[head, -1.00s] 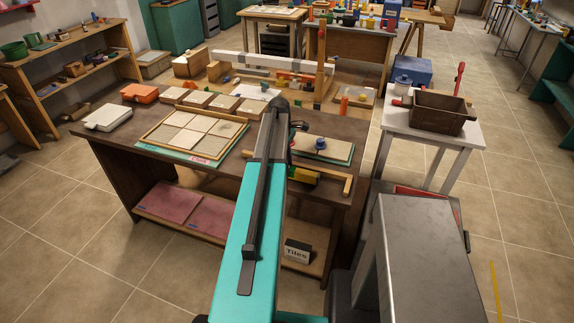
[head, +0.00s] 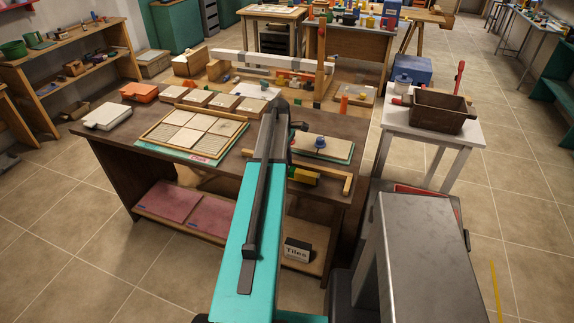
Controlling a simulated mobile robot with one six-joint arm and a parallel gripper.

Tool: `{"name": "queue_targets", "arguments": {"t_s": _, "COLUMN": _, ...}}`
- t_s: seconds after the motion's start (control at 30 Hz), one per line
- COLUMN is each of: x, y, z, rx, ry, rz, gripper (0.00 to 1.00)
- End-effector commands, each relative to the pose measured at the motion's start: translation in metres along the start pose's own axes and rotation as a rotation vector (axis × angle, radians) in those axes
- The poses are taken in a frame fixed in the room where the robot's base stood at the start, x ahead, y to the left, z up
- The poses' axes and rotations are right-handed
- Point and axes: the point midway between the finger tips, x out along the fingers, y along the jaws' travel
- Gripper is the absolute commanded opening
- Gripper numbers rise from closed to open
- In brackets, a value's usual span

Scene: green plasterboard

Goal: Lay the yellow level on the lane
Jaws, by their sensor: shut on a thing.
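A short yellow piece with dark parts (head: 304,177), probably the yellow level, shows just right of my arm at the front of the dark workbench (head: 110,148). Its left part is hidden behind the arm. A light wooden strip (head: 328,173) runs behind it to an upturned end at the right. I cannot tell whether this strip belongs to the lane. My forearm reaches over the bench, with a dark wrist part beside its far end. My gripper's fingers are hidden behind the arm, so their hold on the yellow piece does not show.
A framed tile panel (head: 193,153) lies left of my arm. A board with a blue knob (head: 320,143) lies to the right. Several tiles and an orange box (head: 139,91) sit farther back. A white side table (head: 470,135) with a brown bin (head: 440,112) stands right.

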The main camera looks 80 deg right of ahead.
Motion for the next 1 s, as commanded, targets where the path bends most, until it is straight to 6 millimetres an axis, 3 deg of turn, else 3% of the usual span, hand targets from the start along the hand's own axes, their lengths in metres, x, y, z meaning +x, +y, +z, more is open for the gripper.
{"name": "queue_targets", "arguments": {"t_s": 0.2, "x": 0.003, "y": 0.0, "z": 0.0, "rx": 0.0, "ry": 0.0, "rz": 0.0, "gripper": 0.0}}
{"name": "queue_targets", "arguments": {"t_s": 0.23, "x": 0.003, "y": 0.0, "z": 0.0, "rx": 0.0, "ry": 0.0, "rz": 0.0, "gripper": 0.25}}
{"name": "queue_targets", "arguments": {"t_s": 0.37, "x": 0.003, "y": 0.0, "z": 0.0, "rx": 0.0, "ry": 0.0, "rz": 0.0, "gripper": 0.45}}
{"name": "queue_targets", "arguments": {"t_s": 0.77, "x": 0.001, "y": 0.0, "z": 0.0, "rx": 0.0, "ry": 0.0, "rz": 0.0, "gripper": 0.45}}
{"name": "queue_targets", "arguments": {"t_s": 1.0, "x": -0.012, "y": 0.001, "z": -0.001, "rx": 0.0, "ry": 0.0, "rz": 0.001, "gripper": 0.45}}
